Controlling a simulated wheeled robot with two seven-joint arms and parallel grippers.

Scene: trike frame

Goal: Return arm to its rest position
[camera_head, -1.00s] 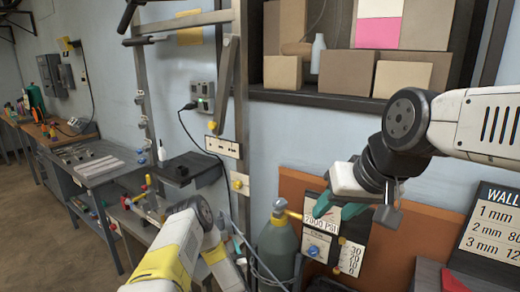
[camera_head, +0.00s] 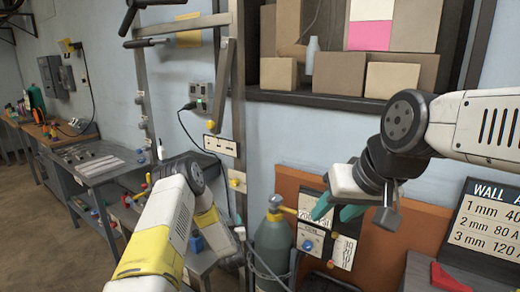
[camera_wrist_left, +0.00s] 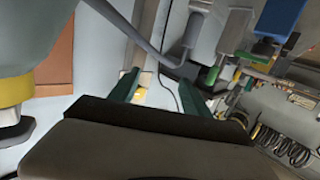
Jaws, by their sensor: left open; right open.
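My left arm (camera_head: 160,240), white with a yellow band, rises from the bottom left in the head view and bends at a grey joint. Its gripper is hidden behind the arm there. In the left wrist view my left gripper (camera_wrist_left: 158,92) shows two green fingers, apart with nothing held between them. My right arm (camera_head: 470,122) comes in from the right edge. My right gripper (camera_head: 336,211) has teal fingers, open and empty, in front of the gauge panel on the wall.
A green-grey gas cylinder (camera_head: 272,245) with a brass valve stands between the arms. A metal frame (camera_head: 230,100) rises behind the left arm. A grey workbench (camera_head: 95,170) is at left. A shelf with boxes (camera_head: 338,73) is above. A red piece (camera_head: 448,280) lies at lower right.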

